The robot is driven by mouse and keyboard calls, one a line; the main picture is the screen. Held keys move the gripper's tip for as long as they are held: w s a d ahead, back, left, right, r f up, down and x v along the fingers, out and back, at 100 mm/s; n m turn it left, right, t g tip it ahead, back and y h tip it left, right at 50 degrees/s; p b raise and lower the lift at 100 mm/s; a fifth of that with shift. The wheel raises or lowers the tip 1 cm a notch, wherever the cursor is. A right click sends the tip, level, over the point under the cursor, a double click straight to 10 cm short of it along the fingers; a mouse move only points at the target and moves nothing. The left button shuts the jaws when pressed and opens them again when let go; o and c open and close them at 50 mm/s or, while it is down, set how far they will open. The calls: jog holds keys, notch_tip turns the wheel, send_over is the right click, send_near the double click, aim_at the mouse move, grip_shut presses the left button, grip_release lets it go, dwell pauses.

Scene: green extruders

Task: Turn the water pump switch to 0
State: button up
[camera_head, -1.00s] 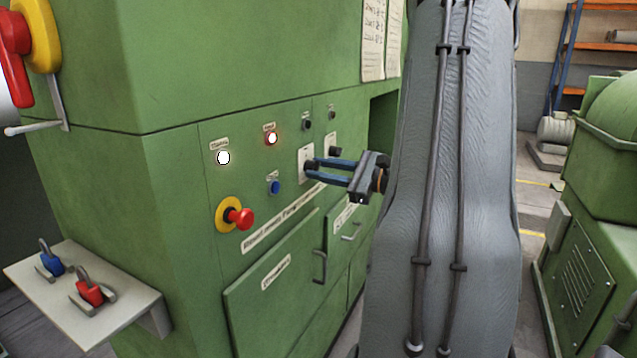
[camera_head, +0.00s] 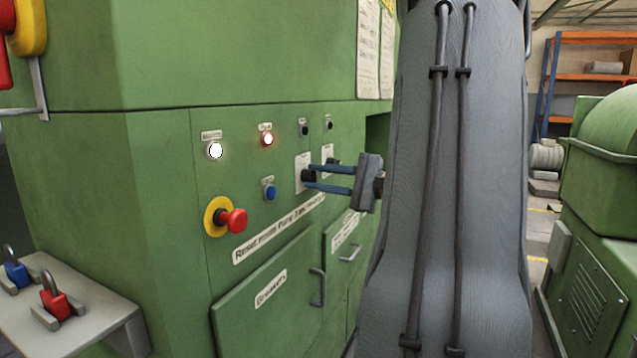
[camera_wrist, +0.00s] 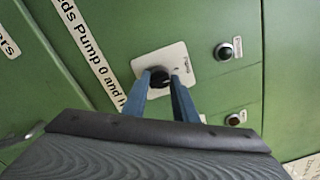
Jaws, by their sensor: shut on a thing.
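A black rotary switch knob (camera_head: 307,176) sits on a white plate (camera_head: 301,160) on the green control panel. The plate's small text is too small to read. My gripper (camera_head: 311,181) reaches in from the right with its blue fingers on either side of this knob and shut on it. In the wrist view my gripper (camera_wrist: 160,78) also holds the dark knob (camera_wrist: 158,74) against the white plate (camera_wrist: 182,70). The fingers hide much of the knob, so its pointing direction is unclear. A second black knob (camera_head: 333,161) on a white plate shows just to the right.
A lit white lamp (camera_head: 215,150), a lit red lamp (camera_head: 267,139), a blue button (camera_head: 269,193) and a red emergency stop (camera_head: 234,219) are to the left. Door handles (camera_head: 318,288) stick out below. Padlocks sit on a shelf (camera_head: 128,325) at lower left.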

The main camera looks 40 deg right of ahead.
jog(key=o, duration=1)
jog(key=shift+o, duration=0.2)
jog(key=shift+s, duration=0.1)
jog(key=b+v, duration=0.1)
jog(key=v, duration=0.6)
jog(key=shift+s+d, duration=0.15)
jog(key=shift+s, duration=0.15)
